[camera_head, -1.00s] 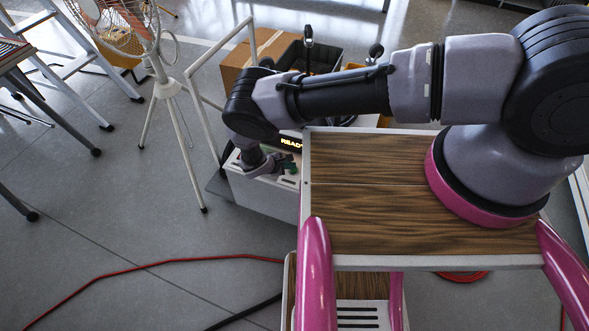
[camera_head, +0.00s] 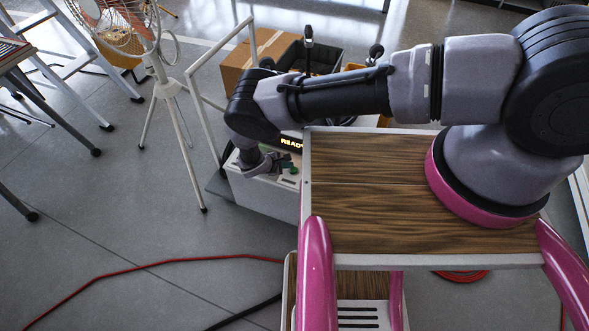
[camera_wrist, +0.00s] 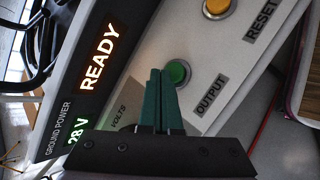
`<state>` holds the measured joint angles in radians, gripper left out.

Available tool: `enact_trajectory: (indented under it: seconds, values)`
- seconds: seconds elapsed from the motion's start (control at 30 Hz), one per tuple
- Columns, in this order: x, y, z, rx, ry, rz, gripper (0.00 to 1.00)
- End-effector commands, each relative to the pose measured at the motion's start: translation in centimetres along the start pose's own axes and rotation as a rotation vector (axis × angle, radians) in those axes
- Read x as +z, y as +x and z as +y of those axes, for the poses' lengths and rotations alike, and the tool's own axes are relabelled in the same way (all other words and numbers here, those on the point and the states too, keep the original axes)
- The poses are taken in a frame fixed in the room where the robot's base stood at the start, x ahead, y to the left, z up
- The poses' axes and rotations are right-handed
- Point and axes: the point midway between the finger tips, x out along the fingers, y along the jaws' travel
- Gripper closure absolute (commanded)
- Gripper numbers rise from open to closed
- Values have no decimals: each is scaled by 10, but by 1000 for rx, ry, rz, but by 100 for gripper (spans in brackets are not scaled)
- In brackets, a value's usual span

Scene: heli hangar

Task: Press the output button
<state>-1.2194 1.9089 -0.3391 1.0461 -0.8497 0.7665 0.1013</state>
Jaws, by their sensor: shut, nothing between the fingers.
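The output button is a round green button (camera_wrist: 179,72) on the pale panel of the ground power unit, beside the OUTPUT label (camera_wrist: 211,95) in the wrist view. In the head view the green button (camera_head: 293,170) shows at the right of the panel. My gripper (camera_wrist: 161,72) has its two green fingers together with nothing between them. The fingertips are right beside the button and overlap its left edge in the wrist view. I cannot tell whether they touch it. In the head view my gripper (camera_head: 270,165) is low over the panel.
An orange button (camera_wrist: 217,6) by the RESET label is farther along the panel. The lit READY display (camera_wrist: 100,57) is on the unit. A white tripod stand (camera_head: 175,95) and a cardboard box (camera_head: 262,55) are near. A red hose (camera_head: 150,266) lies on the floor.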

Motion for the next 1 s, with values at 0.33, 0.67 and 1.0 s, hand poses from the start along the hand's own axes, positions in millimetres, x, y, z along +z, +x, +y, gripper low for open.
enact_trajectory:
  seconds: [0.33, 0.67, 1.0]
  values:
    - [6, 13, -14, -5, -15, -15, 100]
    - [6, 13, -14, -5, -15, -15, 100]
    - [16, 12, -16, -4, -17, -16, 100]
